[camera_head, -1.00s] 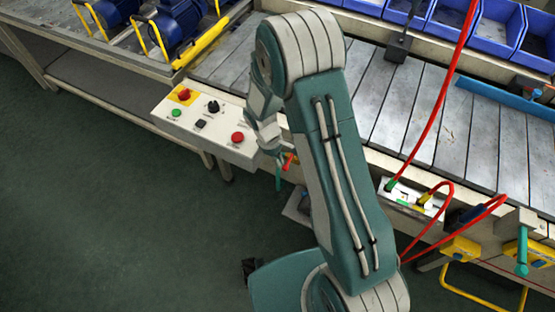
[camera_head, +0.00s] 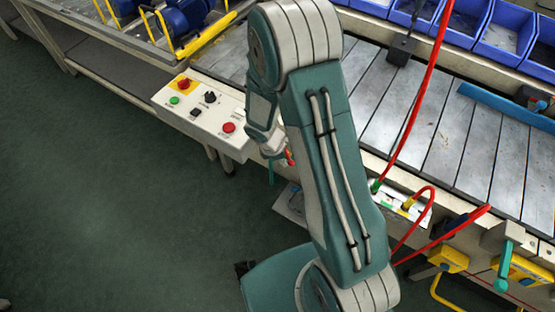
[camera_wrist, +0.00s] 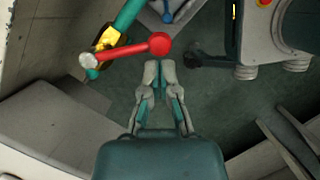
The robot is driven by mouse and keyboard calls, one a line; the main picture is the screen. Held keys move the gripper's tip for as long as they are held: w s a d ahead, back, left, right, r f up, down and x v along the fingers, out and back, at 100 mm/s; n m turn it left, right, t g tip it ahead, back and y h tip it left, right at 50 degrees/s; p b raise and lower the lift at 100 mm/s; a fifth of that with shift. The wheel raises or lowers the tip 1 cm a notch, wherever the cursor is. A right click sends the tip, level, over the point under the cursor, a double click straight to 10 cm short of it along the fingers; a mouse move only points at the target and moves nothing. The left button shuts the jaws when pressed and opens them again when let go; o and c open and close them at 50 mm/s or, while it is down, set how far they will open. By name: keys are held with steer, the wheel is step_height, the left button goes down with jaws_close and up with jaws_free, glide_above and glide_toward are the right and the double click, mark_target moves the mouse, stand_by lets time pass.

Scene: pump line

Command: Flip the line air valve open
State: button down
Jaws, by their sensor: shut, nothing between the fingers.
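The line air valve shows in the wrist view as a yellow brass body (camera_wrist: 107,41) on a teal pipe (camera_wrist: 130,14). Its red lever (camera_wrist: 135,47) runs from a pale nut at left to a round knob at right, angled across the pipe. My gripper (camera_wrist: 159,67) is shut and empty, its fingertips just below the knob in the picture. I cannot tell whether they touch it. In the head view a bit of the red lever (camera_head: 290,157) shows beside my wrist; my arm hides most of the valve and the gripper's fingertips.
A white control panel (camera_head: 215,135) with several buttons stands left of my arm. The slatted conveyor (camera_head: 440,125) lies behind, with blue bins (camera_head: 495,40) at its back. Red hoses (camera_head: 425,90) hang at right. The floor at left is clear.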

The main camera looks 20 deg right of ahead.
steer(key=shift+s+d+n+t, duration=0.1)
steer(key=shift+d+n+t, duration=0.2)
steer(key=shift+d+n, duration=0.65)
steer(key=shift+s+d+n+t, duration=0.1)
steer(key=shift+d+n+t, duration=0.35)
steer(key=shift+n, duration=0.8)
steer(key=shift+w+a, duration=0.25)
steer(key=shift+w, duration=0.55)
steer(key=w+v, duration=0.1)
steer(key=v, duration=1)
steer(key=shift+s+r, duration=0.4)
steer(key=shift+r, duration=0.05)
